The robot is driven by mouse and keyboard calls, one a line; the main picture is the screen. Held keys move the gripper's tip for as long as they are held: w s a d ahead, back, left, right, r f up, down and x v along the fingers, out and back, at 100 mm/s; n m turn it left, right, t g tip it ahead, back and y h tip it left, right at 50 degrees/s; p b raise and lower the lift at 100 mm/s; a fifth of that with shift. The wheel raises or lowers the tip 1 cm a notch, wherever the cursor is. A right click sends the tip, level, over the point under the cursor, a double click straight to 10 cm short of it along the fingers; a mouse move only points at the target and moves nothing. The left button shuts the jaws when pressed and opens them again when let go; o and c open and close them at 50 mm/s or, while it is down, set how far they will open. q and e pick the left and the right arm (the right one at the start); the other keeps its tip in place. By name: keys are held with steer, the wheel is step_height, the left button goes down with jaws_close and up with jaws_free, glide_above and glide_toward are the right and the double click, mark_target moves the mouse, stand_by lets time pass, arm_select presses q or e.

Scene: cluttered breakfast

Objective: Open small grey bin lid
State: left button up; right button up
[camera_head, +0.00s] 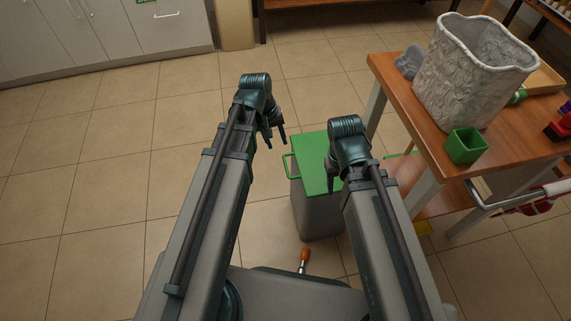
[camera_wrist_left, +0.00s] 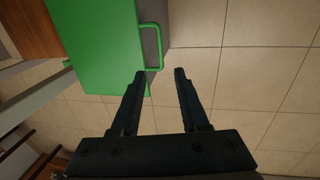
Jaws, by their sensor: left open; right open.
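The small grey bin (camera_head: 317,218) stands on the floor between my two arms in the head view. Its green lid (camera_head: 313,160) lies shut on top, with a green loop handle (camera_head: 288,167) on its left side. The lid (camera_wrist_left: 95,45) and handle (camera_wrist_left: 152,50) also show in the left wrist view. My left gripper (camera_head: 275,138) is open and empty near the lid's upper left side; in the wrist view its fingertips (camera_wrist_left: 160,72) lie close to the handle. My right gripper (camera_head: 331,185) is over the lid's right side, its fingers partly hidden by its arm.
A wooden table (camera_head: 440,140) stands at the right with a large crumpled grey container (camera_head: 465,75) and a small green cup (camera_head: 466,146). An orange-handled object (camera_head: 304,256) lies in front of the bin. Tiled floor to the left is clear.

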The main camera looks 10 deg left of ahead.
mark_target(286, 167)
arm_select(q)
steer(key=f+b, duration=0.4)
steer(key=d+f+b, duration=0.1)
steer(key=f+b, duration=0.3)
steer(key=f, duration=0.1)
steer(key=w+d+f+b, duration=0.1)
steer(key=f+b, duration=0.3)
steer(key=b, duration=0.1)
steer(key=shift+d+f, duration=0.2)
jaws_close()
stand_by(1.1)
